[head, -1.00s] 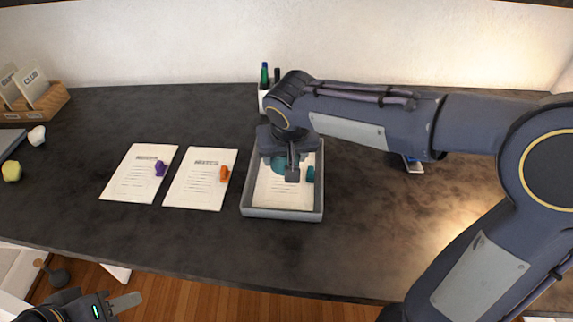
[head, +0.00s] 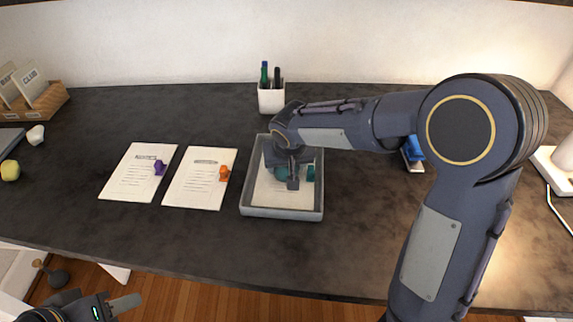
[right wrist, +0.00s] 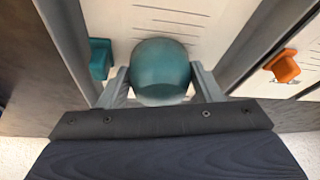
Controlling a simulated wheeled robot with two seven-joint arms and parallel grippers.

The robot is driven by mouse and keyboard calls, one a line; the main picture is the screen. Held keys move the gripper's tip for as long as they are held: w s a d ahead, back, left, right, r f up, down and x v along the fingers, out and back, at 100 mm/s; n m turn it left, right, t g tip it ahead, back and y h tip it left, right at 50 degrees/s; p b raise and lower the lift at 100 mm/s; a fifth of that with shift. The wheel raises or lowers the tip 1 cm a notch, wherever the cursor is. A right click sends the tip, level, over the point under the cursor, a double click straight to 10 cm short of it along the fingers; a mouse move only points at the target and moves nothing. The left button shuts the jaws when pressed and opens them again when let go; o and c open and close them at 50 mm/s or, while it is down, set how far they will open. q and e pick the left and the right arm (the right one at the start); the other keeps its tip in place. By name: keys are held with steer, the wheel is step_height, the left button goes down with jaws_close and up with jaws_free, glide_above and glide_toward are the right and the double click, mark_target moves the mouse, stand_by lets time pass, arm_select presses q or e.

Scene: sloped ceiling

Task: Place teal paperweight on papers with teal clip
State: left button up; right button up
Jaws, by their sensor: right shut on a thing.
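The teal paperweight (right wrist: 160,70) is round and sits between the fingers of my right gripper (right wrist: 162,88), which is shut on it. In the head view the paperweight (head: 281,174) is partly hidden by my right gripper (head: 288,176). It is over the papers (head: 268,196) in the grey tray (head: 282,213); I cannot tell whether it touches them. The teal clip (head: 311,173) is on the right edge of these papers, and it also shows in the right wrist view (right wrist: 101,58), beside the gripper. My left gripper (head: 122,304) is at the lower left, away from the table; its jaw state is unclear.
Papers with a purple clip (head: 159,167) and papers with an orange clip (head: 223,172) lie left of the tray. A pen cup (head: 271,98) stands behind it. A blue object (head: 413,149) is to the right. The front counter is clear.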

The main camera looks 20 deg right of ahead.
steer(key=o, duration=0.8)
steer(key=shift+f, duration=0.15)
steer(key=shift+o, duration=0.9)
